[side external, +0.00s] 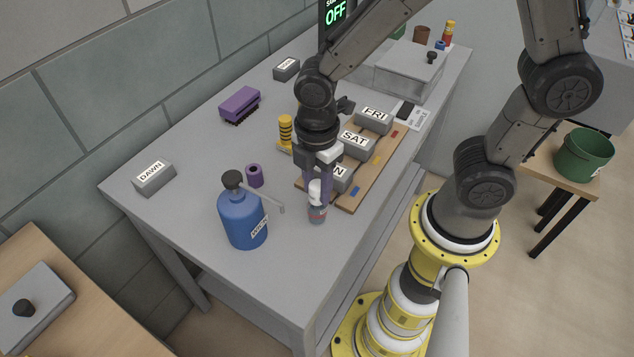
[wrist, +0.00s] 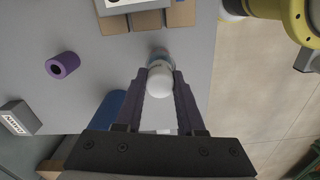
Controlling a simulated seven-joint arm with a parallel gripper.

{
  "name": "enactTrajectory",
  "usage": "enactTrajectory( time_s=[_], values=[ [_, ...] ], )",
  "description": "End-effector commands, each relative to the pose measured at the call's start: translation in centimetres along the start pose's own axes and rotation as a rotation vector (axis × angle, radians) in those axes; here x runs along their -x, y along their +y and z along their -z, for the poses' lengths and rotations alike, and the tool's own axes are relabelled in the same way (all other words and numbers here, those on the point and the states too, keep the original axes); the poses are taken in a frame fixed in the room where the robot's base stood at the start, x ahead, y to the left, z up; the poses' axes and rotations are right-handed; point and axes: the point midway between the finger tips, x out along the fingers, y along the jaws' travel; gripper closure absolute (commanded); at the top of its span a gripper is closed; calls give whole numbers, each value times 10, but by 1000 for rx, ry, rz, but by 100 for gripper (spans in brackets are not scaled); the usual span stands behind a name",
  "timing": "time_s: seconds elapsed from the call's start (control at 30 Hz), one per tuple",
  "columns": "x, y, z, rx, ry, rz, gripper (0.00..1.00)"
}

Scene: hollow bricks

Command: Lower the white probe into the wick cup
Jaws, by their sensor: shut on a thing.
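My gripper (side external: 318,187) points down over the near part of the grey table, its purple fingers shut on a white, round-topped piece (side external: 315,192), which I take as the white probe. In the wrist view the white piece (wrist: 160,82) sits between the fingertips of my gripper (wrist: 160,90). Directly below it is a small grey-blue cylinder with a reddish band (side external: 317,213), perhaps the wick cup. It shows partly behind the white piece in the wrist view (wrist: 159,56). I cannot tell whether the two are separate, touching or one inside the other.
A blue bottle (side external: 241,222) with a dark cap and bent spout stands left of my gripper. A hollow purple cylinder (side external: 255,176) is behind it. A wooden board (side external: 352,200) with lettered grey blocks lies close on the right. The table's front edge is near.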

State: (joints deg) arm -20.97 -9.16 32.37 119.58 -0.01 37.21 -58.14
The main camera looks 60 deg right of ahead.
Motion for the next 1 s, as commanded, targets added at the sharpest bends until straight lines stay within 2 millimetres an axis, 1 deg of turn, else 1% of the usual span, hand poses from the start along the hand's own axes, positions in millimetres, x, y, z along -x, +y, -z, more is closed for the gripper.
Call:
enactTrajectory(
  time_s=[1.0],
  values=[
    [-14, 0, 0, 0, 0, 0, 100]
  ],
)
